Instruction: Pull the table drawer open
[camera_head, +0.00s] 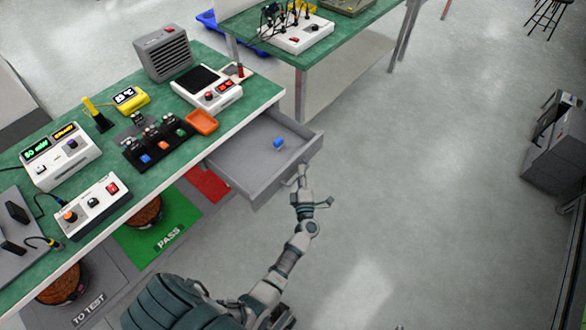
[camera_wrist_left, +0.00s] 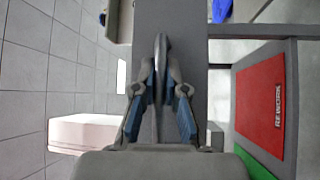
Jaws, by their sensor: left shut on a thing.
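The grey table drawer (camera_head: 236,168) is pulled out from under the green-topped table (camera_head: 150,185). A small blue item (camera_head: 278,143) lies inside it. My left gripper (camera_head: 301,178) is at the drawer's front. In the left wrist view, my left gripper (camera_wrist_left: 160,75) has its blue-padded fingers shut on the drawer handle (camera_wrist_left: 161,50), a grey bar on the drawer front (camera_wrist_left: 185,60). The fingers partly hide the handle. My right gripper is not in view.
Devices, an orange tray (camera_head: 202,122) and a black board (camera_head: 155,145) stand on the tabletop. A red REWORK mat (camera_head: 207,184) and a green PASS mat (camera_head: 160,230) lie below. A second table (camera_head: 330,45) stands behind. Floor right of the drawer is clear.

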